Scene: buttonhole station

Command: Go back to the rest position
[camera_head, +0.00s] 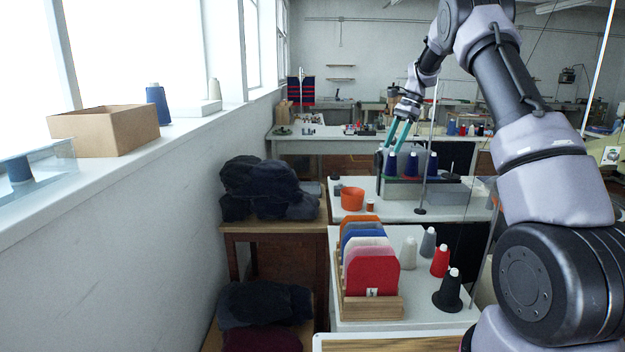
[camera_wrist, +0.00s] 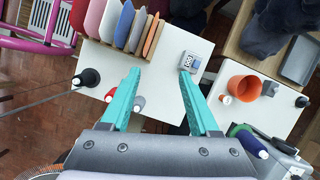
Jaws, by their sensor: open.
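My gripper (camera_head: 394,142) is raised over the tables at the far end of my outstretched arm in the head view. Its two teal fingers point down and stand apart. In the wrist view my gripper (camera_wrist: 160,72) is open, with nothing between the fingers. Below it are a white table (camera_wrist: 168,98) and a wooden rack of coloured panels (camera_wrist: 120,25). A small grey counter (camera_wrist: 190,60) lies near the right fingertip in that view, at a lower level. Whether a finger touches anything below cannot be told exactly, but the fingers look clear.
In the head view, the rack (camera_head: 371,309) stands on the near table beside a black cone (camera_head: 448,292) and a red cone (camera_head: 440,261). An orange pot (camera_head: 352,199) and a grey machine bed (camera_head: 425,192) are farther back. Dark folded cloth (camera_head: 262,187) is piled at left.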

